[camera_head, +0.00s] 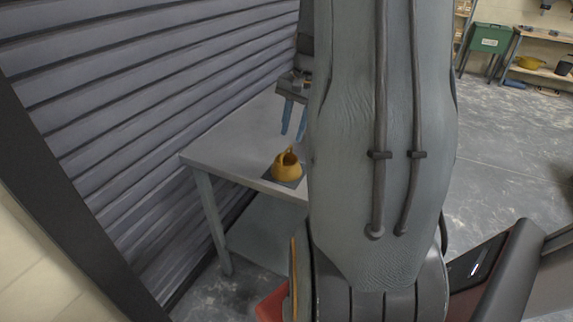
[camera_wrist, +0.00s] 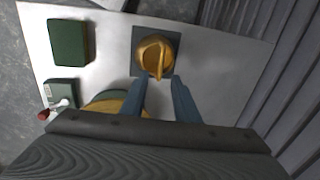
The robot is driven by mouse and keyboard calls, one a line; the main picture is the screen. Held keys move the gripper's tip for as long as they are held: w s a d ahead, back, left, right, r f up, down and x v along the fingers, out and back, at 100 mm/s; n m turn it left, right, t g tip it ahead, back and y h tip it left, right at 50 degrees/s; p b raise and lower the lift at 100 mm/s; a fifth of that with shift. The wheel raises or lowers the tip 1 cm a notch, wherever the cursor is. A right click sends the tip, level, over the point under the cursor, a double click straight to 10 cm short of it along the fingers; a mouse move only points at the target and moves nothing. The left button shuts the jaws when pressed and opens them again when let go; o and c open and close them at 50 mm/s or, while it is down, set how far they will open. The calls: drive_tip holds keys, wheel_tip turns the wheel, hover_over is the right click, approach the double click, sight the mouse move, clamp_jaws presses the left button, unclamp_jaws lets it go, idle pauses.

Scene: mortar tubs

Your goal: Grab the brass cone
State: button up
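The brass-coloured piece (camera_head: 287,170), which I take for the brass cone, has a rounded body and a raised narrow top. It stands on a dark square pad (camera_head: 269,177) near the table's edge. In the wrist view the piece (camera_wrist: 155,55) sits on the pad (camera_wrist: 174,34) just beyond my fingertips. My gripper (camera_head: 293,136) has two blue fingers held apart, with nothing between them. It is above the table, behind the piece in the head view. In the wrist view my gripper (camera_wrist: 161,80) points towards the piece without visibly holding it.
The grey table (camera_head: 222,150) stands beside a ribbed wall (camera_head: 150,80). The wrist view shows a dark green box (camera_wrist: 68,43), a smaller greenish box (camera_wrist: 62,88), a red-ended item (camera_wrist: 44,115) and a yellow round thing (camera_wrist: 103,102) partly hidden by my gripper.

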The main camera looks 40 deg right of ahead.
sight(288, 149)
drive_tip(key=shift+w+a+f+p, duration=0.15)
drive_tip(key=shift+f+p, duration=0.2)
drive_tip(key=shift+f, duration=0.6)
drive_tip(key=shift+w+a+f+p, duration=0.2)
drive_tip(key=shift+f+p, duration=0.1)
drive_tip(key=shift+f, duration=0.7)
drive_tip(key=shift+w+a+f+p, duration=0.15)
drive_tip(key=shift+f+p, duration=0.2)
drive_tip(key=shift+f, duration=0.6)
clamp_jaws()
drive_tip(key=shift+d, duration=0.1)
